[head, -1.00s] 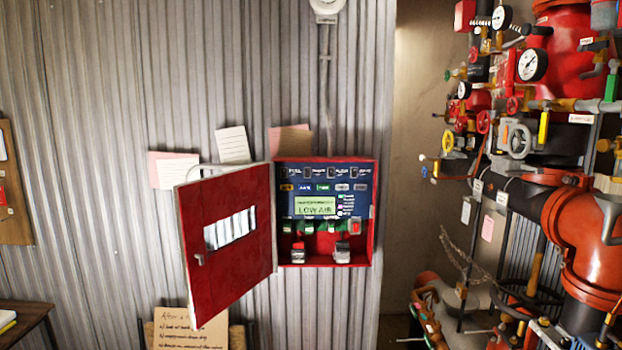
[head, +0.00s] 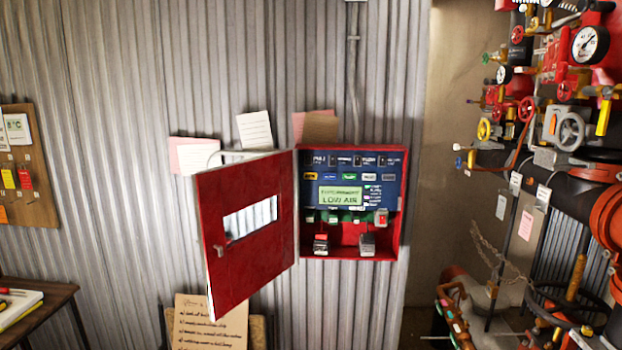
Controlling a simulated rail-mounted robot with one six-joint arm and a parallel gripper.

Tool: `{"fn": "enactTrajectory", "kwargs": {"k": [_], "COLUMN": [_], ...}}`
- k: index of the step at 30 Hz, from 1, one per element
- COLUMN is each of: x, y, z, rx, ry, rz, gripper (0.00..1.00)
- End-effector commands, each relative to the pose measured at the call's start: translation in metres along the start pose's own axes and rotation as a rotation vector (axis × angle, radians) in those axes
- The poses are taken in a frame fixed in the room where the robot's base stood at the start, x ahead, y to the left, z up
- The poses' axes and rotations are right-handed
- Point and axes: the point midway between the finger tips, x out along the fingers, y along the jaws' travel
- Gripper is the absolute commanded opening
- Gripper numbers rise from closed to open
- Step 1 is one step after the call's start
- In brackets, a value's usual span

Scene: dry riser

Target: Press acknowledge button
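A red alarm panel box (head: 399,235) is mounted on the corrugated wall, and its red door (head: 240,225) stands open to the left. Inside is a dark blue panel face (head: 310,182) with several small coloured buttons and labels. A green display (head: 341,196) reads "LOW AIR". Below the display sit small green parts, a red-and-white part (head: 381,217) at the right and two larger switches or keys (head: 321,244) at the bottom. The print is too small to tell which button is acknowledge. My gripper is not in view.
Red pipework with valves and gauges (head: 589,45) fills the right side. Paper notes (head: 255,130) are on the wall above the door. A handwritten board (head: 210,322) leans below. A small table (head: 45,310) and a tag board (head: 28,165) are at the left.

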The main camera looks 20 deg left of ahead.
Motion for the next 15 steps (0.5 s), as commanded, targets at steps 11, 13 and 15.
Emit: {"fn": "enactTrajectory", "kwargs": {"k": [11,13,15], "x": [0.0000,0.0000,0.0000], "y": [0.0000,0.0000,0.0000], "z": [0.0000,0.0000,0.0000], "rx": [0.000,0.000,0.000], "ry": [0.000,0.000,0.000], "rz": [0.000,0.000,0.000], "gripper": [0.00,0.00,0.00]}}
